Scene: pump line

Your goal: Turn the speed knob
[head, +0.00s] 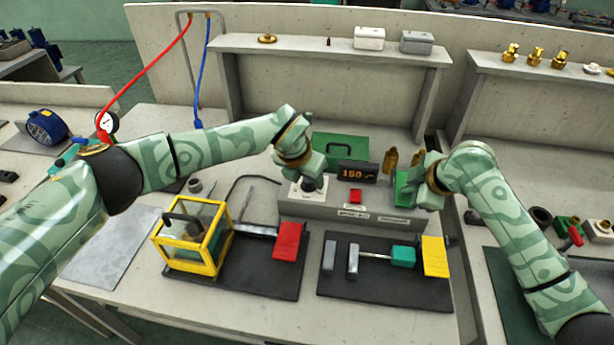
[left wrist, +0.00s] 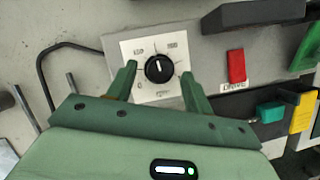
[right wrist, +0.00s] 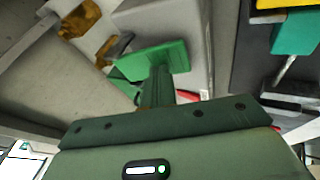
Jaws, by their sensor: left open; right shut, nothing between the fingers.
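The black speed knob (left wrist: 159,69) sits on a white dial plate (left wrist: 150,93) printed with numbers. Its white mark points up and slightly left in the left wrist view. My left gripper (left wrist: 159,73) is open, with one finger on each side of the knob; gaps show between fingers and knob. In the head view my left gripper (head: 311,176) is over the console's left end, mostly hiding the knob. My right gripper (head: 420,190) is shut and empty at the console's right end. In the right wrist view its fingers (right wrist: 160,72) overlap a green plate (right wrist: 135,65); contact is unclear.
A dark display (head: 357,172) with orange digits and a red drive switch (head: 355,196) are on the console (head: 330,207). In front are a yellow-framed box (head: 193,235), a red block (head: 287,240) and a yellow block (head: 435,256). A green case (head: 340,147) stands behind.

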